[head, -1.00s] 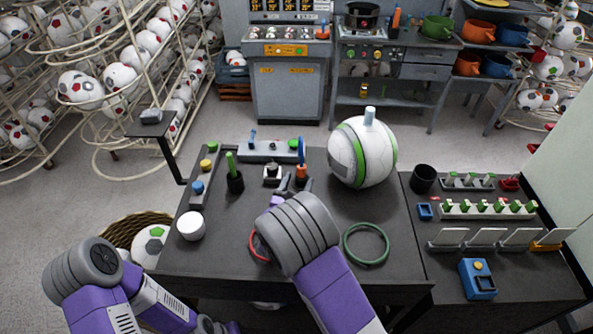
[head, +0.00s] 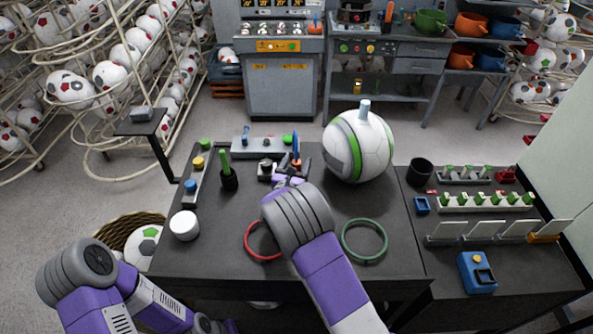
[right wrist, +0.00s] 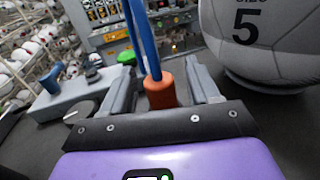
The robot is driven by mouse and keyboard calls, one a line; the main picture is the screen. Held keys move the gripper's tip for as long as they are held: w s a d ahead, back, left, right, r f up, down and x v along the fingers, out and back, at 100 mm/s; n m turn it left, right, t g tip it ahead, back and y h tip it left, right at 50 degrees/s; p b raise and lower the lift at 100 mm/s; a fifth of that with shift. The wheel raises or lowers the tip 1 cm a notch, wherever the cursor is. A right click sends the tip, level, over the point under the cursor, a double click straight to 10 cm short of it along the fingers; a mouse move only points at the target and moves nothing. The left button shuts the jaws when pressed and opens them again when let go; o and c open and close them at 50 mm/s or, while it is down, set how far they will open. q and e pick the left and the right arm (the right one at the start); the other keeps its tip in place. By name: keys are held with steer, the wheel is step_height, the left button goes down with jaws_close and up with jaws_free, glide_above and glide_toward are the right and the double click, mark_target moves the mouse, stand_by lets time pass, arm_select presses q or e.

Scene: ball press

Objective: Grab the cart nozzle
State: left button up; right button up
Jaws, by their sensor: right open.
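An upright orange piece with a blue tube or loop rising from it (head: 296,150) stands near the back of the dark table; I take it for the cart nozzle. In the right wrist view, its orange base (right wrist: 161,91) sits between the two grey fingers of my right gripper (right wrist: 163,86). The fingers are open, with gaps showing on both sides. In the head view, my right gripper (head: 288,172) reaches to it from the front, and my wrist covers part of the table. My left arm is low at the left; its gripper is out of sight.
A large white and green ball (head: 358,147) stands just right of the right gripper. A grey panel with buttons (head: 264,142) lies behind. A black cup with a green stick (head: 229,177) stands left. A red ring (head: 262,255) and green ring (head: 364,255) lie in front.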

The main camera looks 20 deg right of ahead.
steer(key=c, duration=1.1)
steer(key=shift+r, duration=0.1)
